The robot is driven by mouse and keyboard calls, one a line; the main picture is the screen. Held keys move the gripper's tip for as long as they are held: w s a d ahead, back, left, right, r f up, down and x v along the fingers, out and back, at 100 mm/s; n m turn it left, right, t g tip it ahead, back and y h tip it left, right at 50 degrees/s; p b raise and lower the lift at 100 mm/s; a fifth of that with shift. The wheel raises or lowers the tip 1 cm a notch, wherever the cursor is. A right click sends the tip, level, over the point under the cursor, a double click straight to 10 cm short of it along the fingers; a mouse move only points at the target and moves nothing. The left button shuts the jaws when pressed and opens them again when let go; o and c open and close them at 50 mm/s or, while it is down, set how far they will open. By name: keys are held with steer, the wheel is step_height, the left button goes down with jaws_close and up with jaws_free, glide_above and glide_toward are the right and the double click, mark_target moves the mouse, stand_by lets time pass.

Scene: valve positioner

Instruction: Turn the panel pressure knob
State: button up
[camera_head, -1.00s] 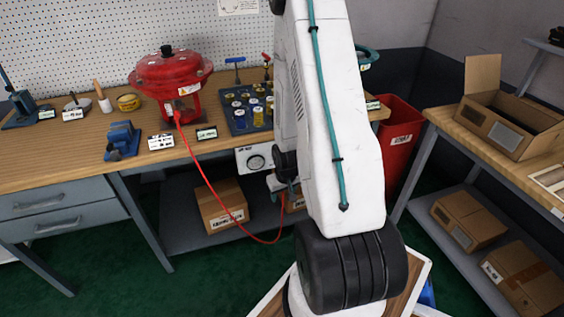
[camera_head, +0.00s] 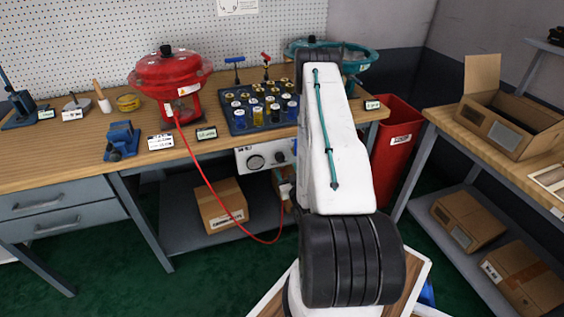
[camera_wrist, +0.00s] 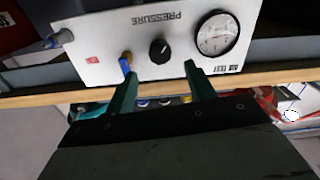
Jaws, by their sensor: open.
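The white pressure panel (camera_wrist: 105,40) hangs under the bench's front edge and appears upside down in the wrist view. Its black pressure knob (camera_wrist: 159,50) sits between a round gauge (camera_wrist: 218,34) and a brass fitting with a blue part (camera_wrist: 126,62). My gripper (camera_wrist: 160,72) is open, its two dark green fingers pointing at the panel with the knob in line between them. I cannot tell whether they touch anything. In the head view the panel (camera_head: 242,161) and its knob (camera_head: 279,157) show left of my arm; the gripper is mostly hidden there.
A red hose (camera_head: 209,184) loops from the red actuator (camera_head: 170,80) down below the bench. A cardboard box (camera_head: 219,204) sits on the lower shelf. A red bin (camera_head: 397,150) stands right of my arm.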

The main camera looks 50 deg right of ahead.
mark_target(281, 159)
steer(key=x, duration=0.6)
steer(key=shift+w+d, duration=0.1)
steer(key=shift+w, duration=0.1)
steer(key=c, duration=1)
